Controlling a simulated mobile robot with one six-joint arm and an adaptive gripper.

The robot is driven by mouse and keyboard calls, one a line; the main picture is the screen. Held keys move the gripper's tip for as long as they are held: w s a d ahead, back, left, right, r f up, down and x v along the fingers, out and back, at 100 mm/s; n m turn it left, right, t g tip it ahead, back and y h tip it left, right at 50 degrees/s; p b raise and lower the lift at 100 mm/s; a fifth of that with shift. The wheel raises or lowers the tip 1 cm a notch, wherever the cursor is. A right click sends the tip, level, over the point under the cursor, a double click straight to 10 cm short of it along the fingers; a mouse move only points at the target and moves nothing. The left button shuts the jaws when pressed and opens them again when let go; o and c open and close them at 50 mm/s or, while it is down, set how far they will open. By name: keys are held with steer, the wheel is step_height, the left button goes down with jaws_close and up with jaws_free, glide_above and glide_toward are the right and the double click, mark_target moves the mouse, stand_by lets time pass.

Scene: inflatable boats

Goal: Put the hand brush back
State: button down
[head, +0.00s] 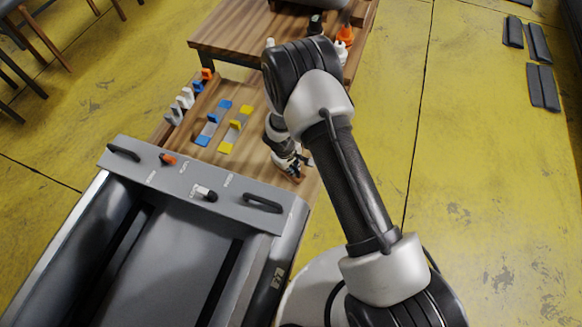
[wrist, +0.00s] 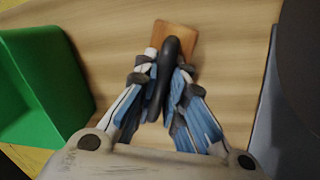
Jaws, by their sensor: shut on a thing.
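In the wrist view, the hand brush (wrist: 176,42) has a black handle and a brown wooden block at its far end. My gripper (wrist: 159,70) is shut on the black handle, with one finger on each side. The block lies beyond the fingertips, over the wooden surface (wrist: 110,60). I cannot tell whether the brush touches that surface. In the head view, my gripper (head: 291,163) is low at the right side of the wooden bench, and the brush is mostly hidden by it.
A green bin (wrist: 40,80) is left of my gripper in the wrist view, and a dark grey object (wrist: 300,90) is at the right.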

steer(key=shift+r, duration=0.15)
steer(key=c, duration=2.1)
jaws_free()
steer(key=shift+f, duration=0.2)
steer(key=o, duration=0.4)
steer(key=shift+o, duration=0.2)
steer(key=shift+r, duration=0.1)
